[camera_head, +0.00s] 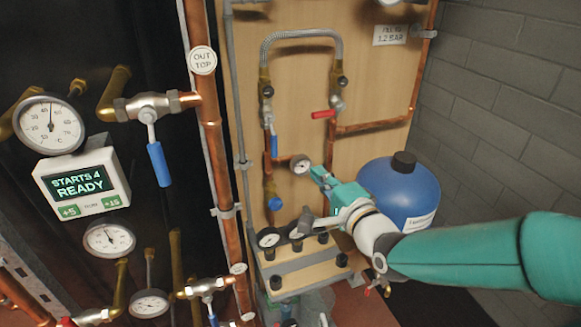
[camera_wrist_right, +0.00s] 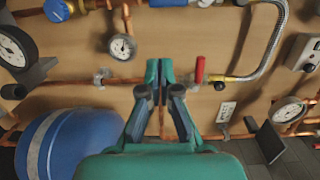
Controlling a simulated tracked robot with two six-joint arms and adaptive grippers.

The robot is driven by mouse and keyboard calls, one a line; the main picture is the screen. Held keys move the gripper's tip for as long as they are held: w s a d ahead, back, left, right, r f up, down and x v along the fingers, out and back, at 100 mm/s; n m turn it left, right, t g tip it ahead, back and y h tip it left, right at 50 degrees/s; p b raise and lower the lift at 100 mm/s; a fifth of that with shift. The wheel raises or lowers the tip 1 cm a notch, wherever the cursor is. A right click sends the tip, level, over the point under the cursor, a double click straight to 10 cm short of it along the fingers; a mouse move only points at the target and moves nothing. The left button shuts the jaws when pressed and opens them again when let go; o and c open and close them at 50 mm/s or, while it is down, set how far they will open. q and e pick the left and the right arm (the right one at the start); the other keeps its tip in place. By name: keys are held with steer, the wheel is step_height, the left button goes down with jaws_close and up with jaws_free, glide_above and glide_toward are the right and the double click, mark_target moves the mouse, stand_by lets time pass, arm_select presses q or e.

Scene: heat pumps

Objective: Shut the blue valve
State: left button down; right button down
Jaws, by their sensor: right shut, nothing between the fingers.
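Several blue handles show, and I cannot tell which one the task means. On the wooden board, a blue lever (camera_head: 274,145) hangs down along a copper pipe, and a round blue knob (camera_head: 275,203) sits below it. At the left, a larger blue lever (camera_head: 157,164) hangs tilted from a valve. My right gripper (camera_head: 318,173) is shut and empty in front of the board, right of the small gauge and apart from the blue handles. In the right wrist view its fingertips (camera_wrist_right: 160,72) are together; the blue knob (camera_wrist_right: 57,10) shows at top left. My left gripper is out of view.
A red lever (camera_head: 324,114) sits above my right gripper and shows close beside its fingertips in the wrist view (camera_wrist_right: 199,69). A small gauge (camera_head: 301,164) is left of the gripper. A blue tank (camera_head: 400,190) stands at right. A braided hose (camera_head: 300,35) arches above.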

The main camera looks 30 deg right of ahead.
mark_target(273, 137)
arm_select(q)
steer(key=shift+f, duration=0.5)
arm_select(e)
steer(key=shift+s+d+r+h, duration=0.3)
steer(key=shift+s+d, duration=0.15)
steer(key=shift+d, duration=0.05)
